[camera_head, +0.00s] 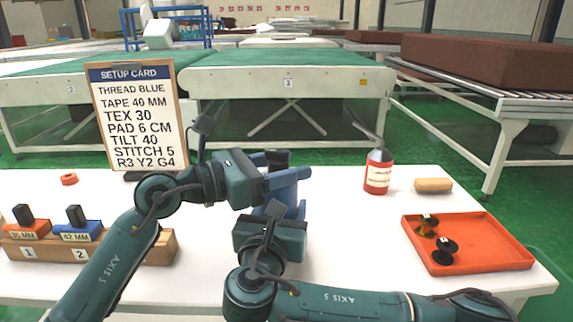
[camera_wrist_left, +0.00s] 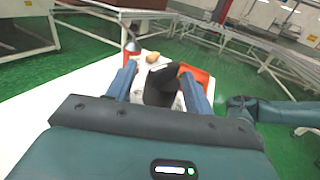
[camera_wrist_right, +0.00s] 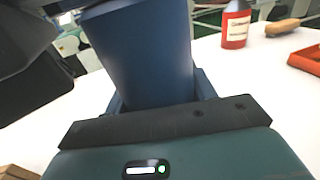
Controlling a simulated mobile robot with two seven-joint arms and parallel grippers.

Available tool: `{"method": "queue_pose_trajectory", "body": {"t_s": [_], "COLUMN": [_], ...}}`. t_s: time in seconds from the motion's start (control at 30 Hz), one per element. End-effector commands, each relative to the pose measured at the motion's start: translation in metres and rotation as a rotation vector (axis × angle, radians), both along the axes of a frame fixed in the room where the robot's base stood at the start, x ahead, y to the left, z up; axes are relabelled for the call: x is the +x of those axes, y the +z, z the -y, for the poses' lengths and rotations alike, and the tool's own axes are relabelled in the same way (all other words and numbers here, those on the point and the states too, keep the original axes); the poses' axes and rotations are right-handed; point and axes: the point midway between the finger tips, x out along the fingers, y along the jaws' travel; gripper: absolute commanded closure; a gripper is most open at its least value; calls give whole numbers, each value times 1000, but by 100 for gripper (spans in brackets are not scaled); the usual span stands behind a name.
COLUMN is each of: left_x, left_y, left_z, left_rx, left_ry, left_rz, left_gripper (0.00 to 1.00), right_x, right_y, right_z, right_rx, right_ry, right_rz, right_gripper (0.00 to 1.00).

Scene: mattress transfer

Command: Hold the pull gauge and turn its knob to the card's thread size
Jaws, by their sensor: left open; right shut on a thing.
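The pull gauge (camera_head: 289,196) has a blue body, held above the table near its middle. My right gripper (camera_head: 287,212) is shut on that body, which also fills the upper middle of the right wrist view (camera_wrist_right: 145,55). A black knob (camera_head: 277,157) is at the gauge's top. My left gripper (camera_head: 272,168) is open, with its two blue fingers on either side of the black knob in the left wrist view (camera_wrist_left: 160,85). Any contact is unclear. The dial marks are hidden. The setup card (camera_head: 135,117) stands at the left and reads TEX 30.
A wooden block (camera_head: 150,247) at the left holds the 36 MM and 42 MM pieces. A red bottle (camera_head: 378,174), a tan-handled item (camera_head: 433,185) and an orange tray (camera_head: 488,243) with dark spools are at the right. An orange ring (camera_head: 69,179) lies far left.

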Motion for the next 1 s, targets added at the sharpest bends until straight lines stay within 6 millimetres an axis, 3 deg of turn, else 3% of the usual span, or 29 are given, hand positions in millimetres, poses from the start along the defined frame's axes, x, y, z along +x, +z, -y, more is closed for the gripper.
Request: {"method": "queue_pose_trajectory", "body": {"t_s": [0.53,0.7,1.0], "left_x": [-41,-47,-48], "left_y": [-2,-1,-1], "left_z": [-93,-104,-105], "left_rx": [4,2,1], "left_ry": [3,1,1], "left_rz": [-2,-2,-2], "left_gripper": [48,48,48], "right_x": [0,0,0], "right_y": [2,2,2], "right_z": [0,0,0], "right_rx": [2,2,1], "right_ry": [0,0,0], "right_rz": [5,5,4], "right_gripper": [88,88,88]}}
